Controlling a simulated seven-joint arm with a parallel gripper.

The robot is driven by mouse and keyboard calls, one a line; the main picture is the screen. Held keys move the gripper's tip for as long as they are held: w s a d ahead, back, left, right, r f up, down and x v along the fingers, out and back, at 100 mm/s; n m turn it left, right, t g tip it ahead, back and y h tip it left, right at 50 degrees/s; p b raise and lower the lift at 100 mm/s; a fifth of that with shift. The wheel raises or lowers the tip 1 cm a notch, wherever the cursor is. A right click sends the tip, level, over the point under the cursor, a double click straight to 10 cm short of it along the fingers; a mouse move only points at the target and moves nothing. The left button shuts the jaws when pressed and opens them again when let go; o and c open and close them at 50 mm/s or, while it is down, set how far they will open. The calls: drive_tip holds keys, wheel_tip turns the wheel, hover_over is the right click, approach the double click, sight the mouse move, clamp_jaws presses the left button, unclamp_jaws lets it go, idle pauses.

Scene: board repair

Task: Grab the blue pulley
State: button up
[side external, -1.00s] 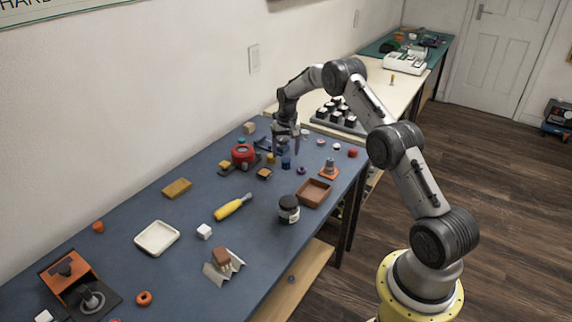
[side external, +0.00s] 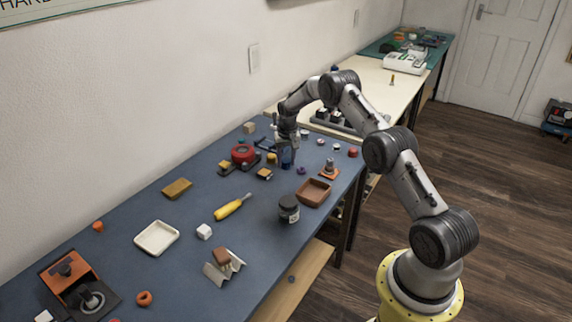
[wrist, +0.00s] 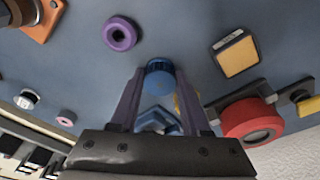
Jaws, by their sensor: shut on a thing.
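The blue pulley (wrist: 159,80) is a small blue cylinder. In the wrist view it sits between the two fingertips of my gripper (wrist: 160,92), which is shut on it. In the side external view my gripper (side external: 286,160) points down at the far part of the blue table, with the blue pulley (side external: 287,157) partly hidden by the fingers. I cannot tell whether the pulley touches the table.
A purple ring (wrist: 121,33), a yellow block (wrist: 237,55) and a red round part (wrist: 250,122) lie close around my gripper. A brown tray (side external: 313,192) and a dark jar (side external: 289,208) stand nearer the table's right edge. The middle of the table has free room.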

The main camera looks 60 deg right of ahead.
clamp_jaws()
